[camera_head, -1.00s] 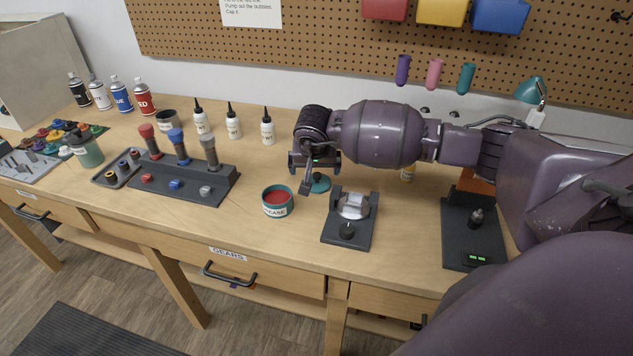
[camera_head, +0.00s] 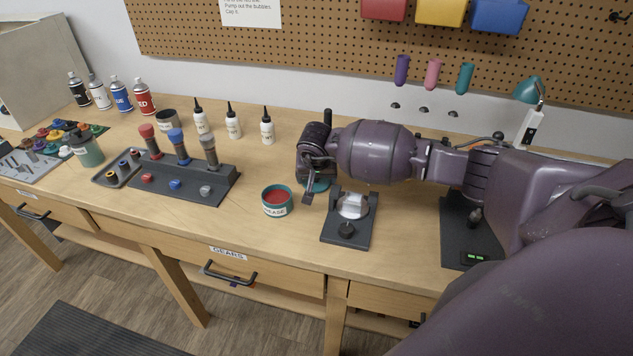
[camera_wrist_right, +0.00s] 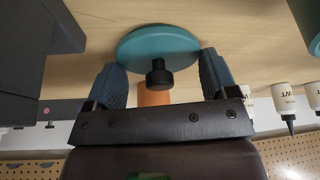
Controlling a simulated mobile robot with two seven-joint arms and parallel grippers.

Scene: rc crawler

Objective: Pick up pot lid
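The pot lid is a teal disc (camera_wrist_right: 150,45) with a black knob (camera_wrist_right: 159,76) in the right wrist view. In the head view only a teal sliver of the lid (camera_head: 318,187) shows on the bench under my right gripper. My right gripper (camera_head: 314,181) is open. In the right wrist view its two blue-grey fingers (camera_wrist_right: 161,82) stand on either side of the knob, with gaps between. The teal pot with red grease (camera_head: 276,200) stands open, left of the gripper. My left gripper is not in view.
A dark stand with a clear piece (camera_head: 349,216) sits just right of the lid. White bottles (camera_head: 267,128) stand behind. A dark rack with coloured handles (camera_head: 185,182) is left of the pot. The front of the bench below the pot is clear.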

